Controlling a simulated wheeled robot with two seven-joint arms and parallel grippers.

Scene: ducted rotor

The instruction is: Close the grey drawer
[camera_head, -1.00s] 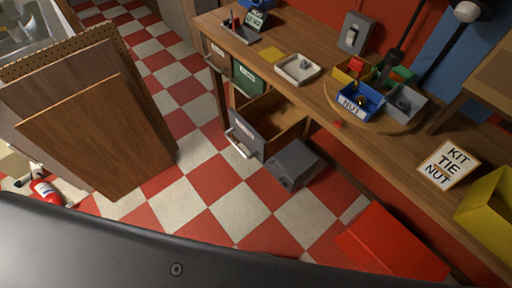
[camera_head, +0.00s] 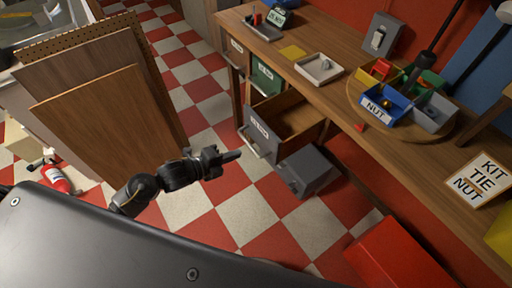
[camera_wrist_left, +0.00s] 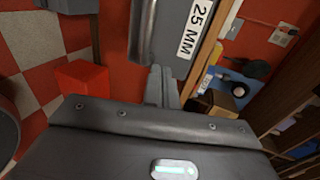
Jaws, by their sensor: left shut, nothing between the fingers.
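The grey drawer (camera_head: 262,138) hangs open from the workbench, with its brown inside showing. Its front carries a white label and a pale bar handle (camera_head: 250,146). In the left wrist view the grey drawer front (camera_wrist_left: 172,42) is close ahead, with a label reading 25 MM. My left gripper (camera_head: 236,156) is shut and empty, just left of the drawer front near the handle. In the left wrist view its fingers (camera_wrist_left: 162,84) point at the drawer's lower edge; I cannot tell whether they touch it. My right gripper is out of view.
A grey box (camera_head: 307,171) sits on the floor beside the drawer, and a red box (camera_head: 397,254) lies further right. Wooden boards (camera_head: 108,125) lean at the left. The workbench (camera_head: 335,88) holds bins and trays. Checkered floor in front is clear.

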